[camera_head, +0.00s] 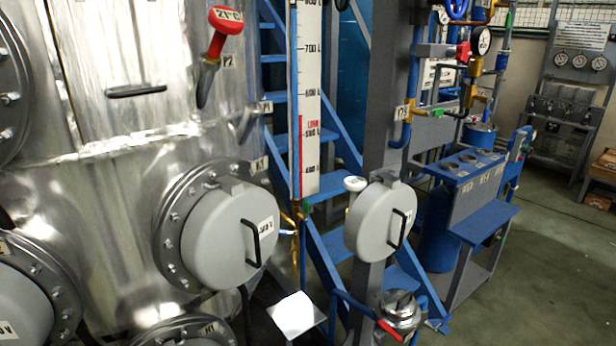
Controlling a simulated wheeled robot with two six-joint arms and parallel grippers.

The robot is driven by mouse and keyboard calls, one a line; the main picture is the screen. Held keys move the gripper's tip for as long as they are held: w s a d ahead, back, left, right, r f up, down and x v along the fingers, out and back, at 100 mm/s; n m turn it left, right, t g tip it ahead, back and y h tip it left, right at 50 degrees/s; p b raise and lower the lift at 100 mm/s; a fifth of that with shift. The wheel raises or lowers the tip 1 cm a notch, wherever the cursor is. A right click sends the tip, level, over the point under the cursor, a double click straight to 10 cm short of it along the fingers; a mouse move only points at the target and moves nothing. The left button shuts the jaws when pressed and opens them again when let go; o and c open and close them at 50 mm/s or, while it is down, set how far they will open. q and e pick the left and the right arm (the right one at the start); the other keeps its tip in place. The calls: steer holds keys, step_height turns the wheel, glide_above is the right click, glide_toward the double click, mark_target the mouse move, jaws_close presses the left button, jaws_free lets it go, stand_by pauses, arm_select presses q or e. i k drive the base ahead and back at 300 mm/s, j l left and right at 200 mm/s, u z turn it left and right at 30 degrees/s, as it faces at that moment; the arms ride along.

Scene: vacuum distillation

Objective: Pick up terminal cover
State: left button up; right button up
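Several round grey covers are in view, and I cannot tell for certain which is the terminal cover. One large grey cover with a black handle and a white label (212,243) sits on a bolted flange of the shiny metal tank. A second grey cover with a black handle (372,222) is in front of the grey column, right of the tank; whether it is fixed there is unclear. A third grey cover (18,308) is cut off at the lower left edge. Neither of my grippers is in view.
The metal tank (105,215) fills the left side. A grey column (386,90) and blue stairs (274,95) stand in the middle. A red-handled valve (402,312) is low in front. Open floor (548,270) lies at the right, beyond a blue panel stand (485,212).

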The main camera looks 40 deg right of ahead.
mark_target(377, 225)
steer(key=z, duration=1.65)
